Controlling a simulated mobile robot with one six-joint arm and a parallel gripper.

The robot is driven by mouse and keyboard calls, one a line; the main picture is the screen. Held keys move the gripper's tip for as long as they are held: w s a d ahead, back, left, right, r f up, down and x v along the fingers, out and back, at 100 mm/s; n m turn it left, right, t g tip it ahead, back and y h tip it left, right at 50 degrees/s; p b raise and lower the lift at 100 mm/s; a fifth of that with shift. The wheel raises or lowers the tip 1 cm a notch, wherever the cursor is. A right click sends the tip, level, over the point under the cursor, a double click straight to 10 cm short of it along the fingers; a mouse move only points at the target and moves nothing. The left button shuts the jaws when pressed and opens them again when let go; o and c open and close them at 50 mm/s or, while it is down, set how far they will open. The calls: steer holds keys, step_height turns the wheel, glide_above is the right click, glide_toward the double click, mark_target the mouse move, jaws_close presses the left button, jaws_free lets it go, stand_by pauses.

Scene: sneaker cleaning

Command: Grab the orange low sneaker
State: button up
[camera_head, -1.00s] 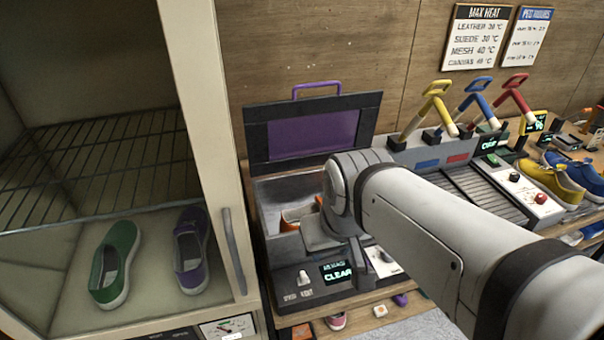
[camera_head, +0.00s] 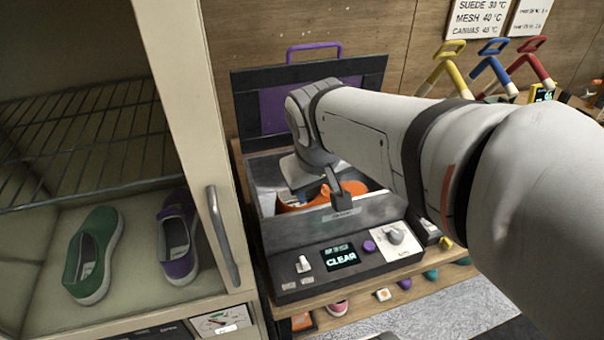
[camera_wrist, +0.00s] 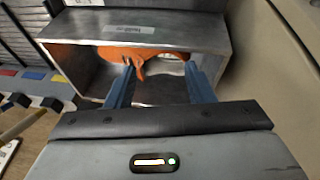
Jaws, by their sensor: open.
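The orange low sneaker (camera_head: 318,196) lies inside the open metal bin of the machine with the purple-windowed lid. My arm partly hides it in the head view. In the wrist view the sneaker (camera_wrist: 130,55) lies along the bin's far wall, and its full outline is cut off by the bin's edge. My gripper (camera_wrist: 160,72) is open, its two blue-grey fingers reaching into the bin opening. The left fingertip overlaps the sneaker in that view; whether it touches cannot be told. Nothing is held.
The bin's metal walls (camera_wrist: 70,70) surround the fingers. The raised lid (camera_head: 262,110) stands behind. A front panel (camera_head: 340,262) reads CLEAR. A cabinet with a green shoe (camera_head: 95,252) and a purple shoe (camera_head: 178,240) is at left. Coloured-handled levers (camera_head: 490,65) stand at right.

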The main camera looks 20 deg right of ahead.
mark_target(323, 194)
steer(key=w+d+f+b, duration=0.2)
steer(key=w+f, duration=0.2)
steer(key=w, duration=0.1)
steer(key=w+d+f+n+h+b, duration=0.1)
steer(key=w+d+f+b, duration=0.1)
steer(key=w+f, duration=0.3)
steer(key=w+d+f+h+b, duration=0.1)
steer(key=w+d+f+b, duration=0.1)
steer(key=w+f+b, duration=0.2)
steer(key=shift+w+d+f+n+t, duration=0.3)
steer(key=shift+w+f+n, duration=0.15)
steer(key=shift+w, duration=0.15)
steer(key=shift+c, duration=0.2)
jaws_close()
